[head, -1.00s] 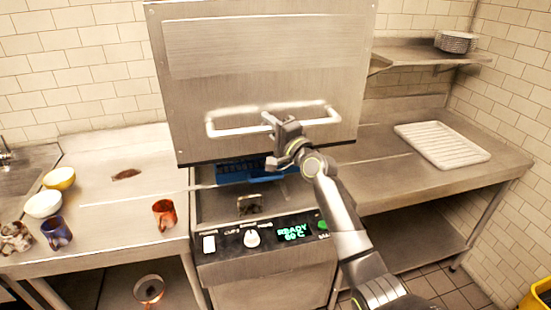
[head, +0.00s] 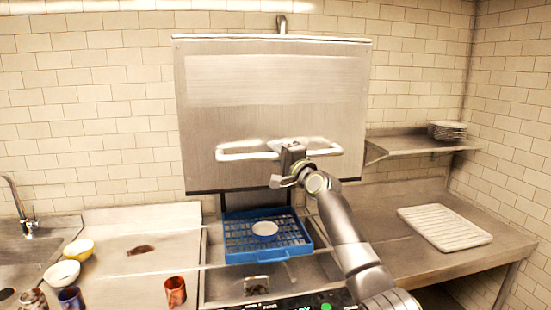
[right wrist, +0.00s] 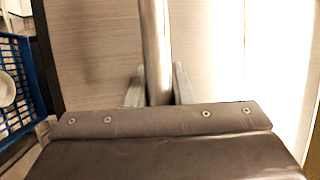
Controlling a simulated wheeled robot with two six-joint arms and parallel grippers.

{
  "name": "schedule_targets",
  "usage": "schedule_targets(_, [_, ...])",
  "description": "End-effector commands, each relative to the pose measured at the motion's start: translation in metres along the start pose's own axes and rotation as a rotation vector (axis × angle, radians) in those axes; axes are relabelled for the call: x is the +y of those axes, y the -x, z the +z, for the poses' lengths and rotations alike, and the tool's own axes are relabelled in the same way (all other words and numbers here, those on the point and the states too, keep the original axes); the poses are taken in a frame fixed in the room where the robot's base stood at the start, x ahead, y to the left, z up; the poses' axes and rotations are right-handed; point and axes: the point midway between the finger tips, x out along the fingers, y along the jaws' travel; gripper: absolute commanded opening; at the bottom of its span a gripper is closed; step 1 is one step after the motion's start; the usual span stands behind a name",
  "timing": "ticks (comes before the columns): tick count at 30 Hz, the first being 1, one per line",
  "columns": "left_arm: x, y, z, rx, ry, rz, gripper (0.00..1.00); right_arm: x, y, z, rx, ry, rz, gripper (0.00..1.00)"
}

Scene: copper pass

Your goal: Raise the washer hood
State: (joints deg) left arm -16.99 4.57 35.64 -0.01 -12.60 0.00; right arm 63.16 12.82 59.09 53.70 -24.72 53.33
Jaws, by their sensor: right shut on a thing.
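The washer hood (head: 270,100) is a large steel box front, raised well above the washer bed in the head view. A long pale handle bar (head: 235,156) runs across its lower front. My right gripper (head: 285,160) is at the handle, right of its middle. In the right wrist view the bar (right wrist: 155,50) passes between the two fingers (right wrist: 154,88), which are shut on it. Under the hood a blue rack (head: 240,240) holds a white dish (head: 265,228). The rack also shows at the left edge of the right wrist view (right wrist: 30,60). My left gripper is not in view.
Right counter: a white ribbed tray (head: 445,227). Stacked plates (head: 447,130) stand on a wall shelf (head: 420,146). A sink tap (head: 25,210) is far left.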

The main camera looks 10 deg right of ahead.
Motion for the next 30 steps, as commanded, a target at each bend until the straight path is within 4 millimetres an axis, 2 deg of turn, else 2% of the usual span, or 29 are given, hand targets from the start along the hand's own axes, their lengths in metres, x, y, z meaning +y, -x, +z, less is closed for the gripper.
schedule_targets(10, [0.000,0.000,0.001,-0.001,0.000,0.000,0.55,-0.001,0.000,0.000,-0.001,0.001,0.000,0.00])
schedule_targets(11, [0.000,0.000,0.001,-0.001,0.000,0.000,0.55,-0.001,0.000,0.000,-0.001,0.001,0.001,0.21])
schedule_targets(15, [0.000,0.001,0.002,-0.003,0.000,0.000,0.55,0.000,0.000,0.000,-0.001,0.000,0.002,0.40])
schedule_targets(16, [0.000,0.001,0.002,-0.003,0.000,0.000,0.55,0.000,0.000,0.000,-0.001,0.000,0.002,0.41])
schedule_targets(25, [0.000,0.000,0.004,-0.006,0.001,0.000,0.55,0.001,0.001,0.000,-0.001,0.000,0.003,0.41])
schedule_targets(30, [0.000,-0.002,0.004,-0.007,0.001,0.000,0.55,0.002,0.010,0.000,-0.002,0.001,0.002,0.41])
